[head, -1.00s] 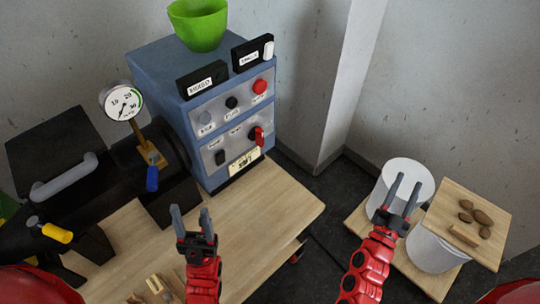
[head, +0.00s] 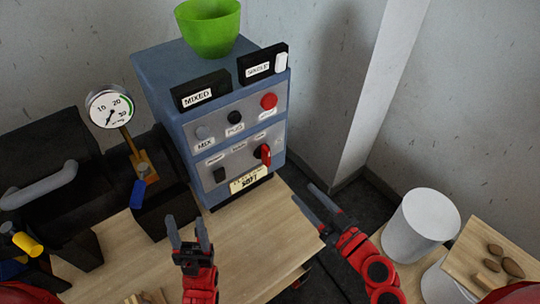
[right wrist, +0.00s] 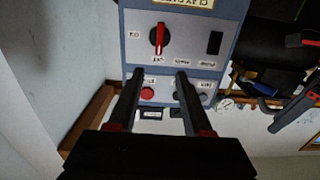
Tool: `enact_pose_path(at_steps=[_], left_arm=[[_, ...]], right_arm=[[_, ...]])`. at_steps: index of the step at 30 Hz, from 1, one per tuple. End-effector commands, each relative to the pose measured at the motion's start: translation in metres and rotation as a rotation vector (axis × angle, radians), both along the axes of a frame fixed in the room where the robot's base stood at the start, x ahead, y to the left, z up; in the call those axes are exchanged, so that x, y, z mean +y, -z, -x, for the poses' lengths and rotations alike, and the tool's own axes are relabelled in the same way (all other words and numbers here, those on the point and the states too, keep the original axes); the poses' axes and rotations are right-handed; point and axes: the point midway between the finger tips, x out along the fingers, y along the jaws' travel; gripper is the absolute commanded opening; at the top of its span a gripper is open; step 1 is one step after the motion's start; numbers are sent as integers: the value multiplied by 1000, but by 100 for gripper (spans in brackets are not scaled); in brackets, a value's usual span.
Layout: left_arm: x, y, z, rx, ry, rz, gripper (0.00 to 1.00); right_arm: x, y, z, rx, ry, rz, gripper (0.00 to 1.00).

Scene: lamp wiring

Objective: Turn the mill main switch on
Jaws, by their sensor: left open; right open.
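The blue mill control box (head: 155,75) stands at the back of the wooden table. Its lower panel carries a red-handled rotary switch (head: 265,154) at right and a black rocker switch (head: 220,174) at left. The red handle looks roughly upright; the small labels are too blurred to read surely. In the right wrist view the rotary switch (right wrist: 160,38) appears ahead of the fingers, not touched. My right gripper (head: 312,196) is open and empty, right of the box and apart from it. My left gripper (head: 187,224) is open and empty over the table in front of the box.
The upper panel has a grey button (head: 203,132), a black knob (head: 235,117) and a red button (head: 268,100). A green bowl (head: 208,30) sits on top. A gauge (head: 110,108) and dark machine stand left. A white cylinder (head: 424,222) stands right.

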Motion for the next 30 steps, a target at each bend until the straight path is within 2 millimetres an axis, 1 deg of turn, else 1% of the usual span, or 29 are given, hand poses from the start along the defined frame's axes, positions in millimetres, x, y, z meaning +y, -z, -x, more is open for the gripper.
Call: enact_pose_path(at_steps=[3,5,8,16,18,21,25,30], left_arm=[[0,-3,0,0,0,0,55],[0,-10,0,0,0,0,55],[0,-17,0,0,0,0,55],[0,-42,0,0,0,0,55],[0,-46,0,0,0,0,55],[0,-50,0,0,0,0,55],[0,-54,0,0,0,0,55],[0,-55,0,0,0,0,55]], right_arm=[[12,-1,-12,-1,-8,2,50],[17,-6,-21,-4,-5,0,50],[29,-5,-36,-2,-4,0,50],[65,-6,-86,0,-3,-1,50],[72,-6,-99,-3,2,-2,50],[82,-3,-112,1,2,-1,50],[89,-3,-125,-4,5,-2,50],[93,0,-130,0,7,-1,50]])
